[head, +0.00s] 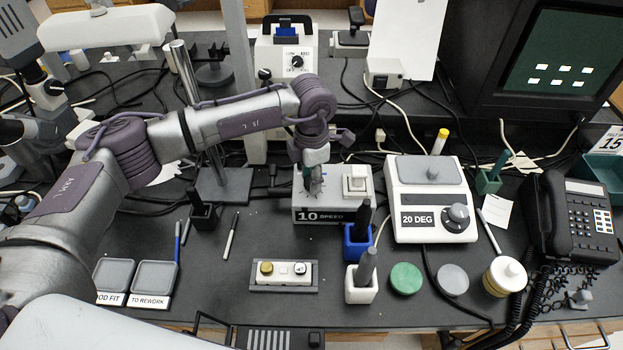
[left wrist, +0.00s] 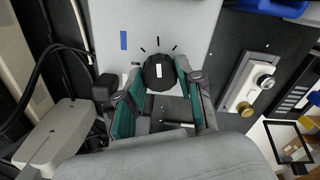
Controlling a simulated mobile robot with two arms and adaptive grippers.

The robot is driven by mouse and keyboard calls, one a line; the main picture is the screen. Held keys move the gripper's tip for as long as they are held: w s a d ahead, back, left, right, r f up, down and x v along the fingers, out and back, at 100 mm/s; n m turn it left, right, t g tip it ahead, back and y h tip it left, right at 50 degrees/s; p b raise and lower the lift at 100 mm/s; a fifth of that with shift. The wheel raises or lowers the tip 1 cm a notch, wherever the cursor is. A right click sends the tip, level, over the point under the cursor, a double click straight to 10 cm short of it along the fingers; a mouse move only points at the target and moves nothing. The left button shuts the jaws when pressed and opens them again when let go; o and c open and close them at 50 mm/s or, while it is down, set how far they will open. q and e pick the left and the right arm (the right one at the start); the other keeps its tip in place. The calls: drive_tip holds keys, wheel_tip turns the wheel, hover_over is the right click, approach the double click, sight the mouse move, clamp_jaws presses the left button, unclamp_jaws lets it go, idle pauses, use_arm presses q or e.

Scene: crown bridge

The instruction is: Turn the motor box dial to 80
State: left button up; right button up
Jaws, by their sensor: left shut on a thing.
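The motor box (head: 332,215) is a white box near the middle of the bench in the head view. Its front label reads "10 SPEED". My left gripper (head: 314,178) points down onto the left part of its top and hides the dial there. In the left wrist view, the black round dial (left wrist: 159,72) with a white pointer mark sits between the teal-padded fingers of my left gripper (left wrist: 160,76). The fingers are shut on the dial, one on each side. Short tick marks fan out around the dial's far side. My right gripper is not seen.
A white box labelled "20 DEG" (head: 433,220) stands to the right. Blue (head: 356,246) and white (head: 361,290) holders stand close in front of the motor box. A button strip (head: 284,287) lies nearer the front. Cables run behind; a phone (head: 568,220) is far right.

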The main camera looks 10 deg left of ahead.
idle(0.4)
use_arm(q)
drive_tip(key=o, duration=1.1)
drive_tip(key=shift+o, duration=0.2)
wheel_tip(320, 180, up, 12)
